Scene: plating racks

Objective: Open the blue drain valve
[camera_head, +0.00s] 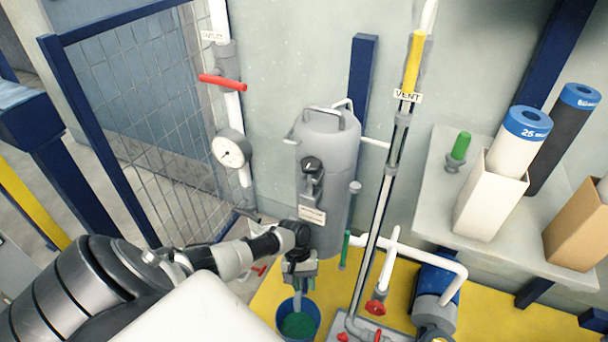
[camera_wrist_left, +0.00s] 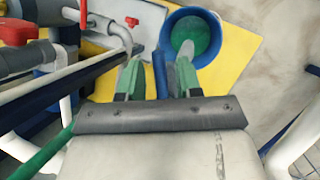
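My left gripper (camera_head: 299,282) points down in front of the grey tank (camera_head: 331,160), above a blue bucket (camera_head: 312,310) with green inside. In the left wrist view its two green-padded fingers (camera_wrist_left: 159,68) are apart. A narrow blue bar, which looks like the drain valve handle (camera_wrist_left: 160,74), lies between them, with a gap visible on each side. Whether either finger touches it I cannot tell. In the head view the handle is hidden behind my gripper. The bucket (camera_wrist_left: 206,22) also shows beyond the fingertips. My right gripper is not in view.
A vertical pipe marked VENT (camera_head: 390,170) stands right of the tank. A gauge (camera_head: 231,148) and red-handled outlet valve (camera_head: 222,82) are on the left pipe. A blue pump (camera_head: 437,283), red valves and a shelf (camera_head: 520,240) with cartridges occupy the right.

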